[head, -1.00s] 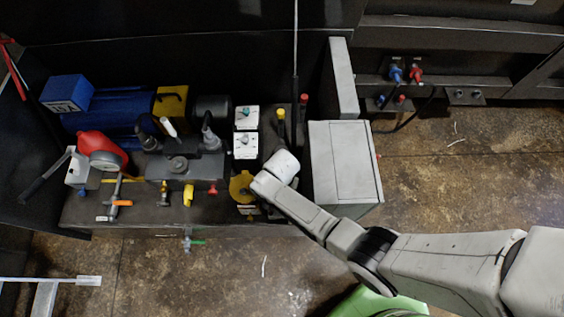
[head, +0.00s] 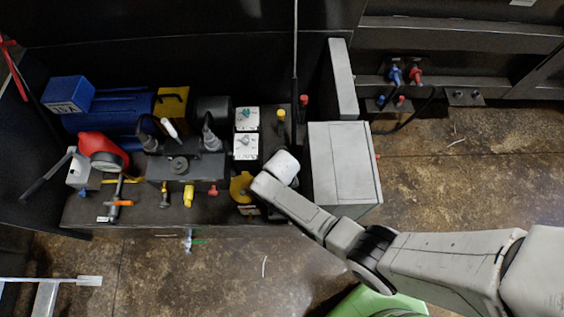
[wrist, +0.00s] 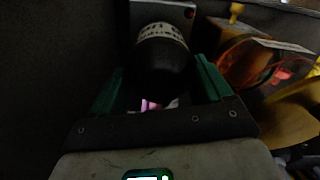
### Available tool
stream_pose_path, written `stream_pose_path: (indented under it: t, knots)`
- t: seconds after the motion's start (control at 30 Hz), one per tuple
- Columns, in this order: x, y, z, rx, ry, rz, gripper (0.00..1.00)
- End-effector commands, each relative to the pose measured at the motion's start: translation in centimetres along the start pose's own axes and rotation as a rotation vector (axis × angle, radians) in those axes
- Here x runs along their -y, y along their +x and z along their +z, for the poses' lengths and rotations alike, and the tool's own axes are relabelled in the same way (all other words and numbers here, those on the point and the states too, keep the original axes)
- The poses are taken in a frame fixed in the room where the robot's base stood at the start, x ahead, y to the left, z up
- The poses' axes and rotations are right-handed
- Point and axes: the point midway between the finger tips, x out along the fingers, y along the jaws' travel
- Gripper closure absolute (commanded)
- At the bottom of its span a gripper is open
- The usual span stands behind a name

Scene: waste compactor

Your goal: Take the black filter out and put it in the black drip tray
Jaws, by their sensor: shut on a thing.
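The black filter (wrist: 160,75) is a dark rounded cylinder with a pale printed band near its top. In the wrist view it sits between the two green fingers of my gripper (wrist: 158,86), which is shut on it. In the head view my white wrist (head: 283,167) hides the fingers and the filter. It is over the right part of the machine bench, just left of the grey cabinet. I cannot tell whether the filter is still seated in its mount. I cannot make out the black drip tray with certainty in either view.
The grey cabinet (head: 345,165) stands close right of my wrist. A yellow round part (head: 241,186) is close on the left, and two white valve blocks (head: 246,146) stand behind it. A blue motor (head: 115,110) and red gauge part (head: 100,148) are farther left. Open floor lies in front.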

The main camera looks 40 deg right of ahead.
Motion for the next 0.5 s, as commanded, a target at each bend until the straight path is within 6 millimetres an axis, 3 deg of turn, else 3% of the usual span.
stream_pose_path:
  t: [0.37,0.5]
  knots:
    - [0.07,-0.05,-0.08,-0.002,-0.04,-0.001,0.58]
    - [0.05,-0.11,-0.09,-0.002,-0.152,-0.001,0.58]
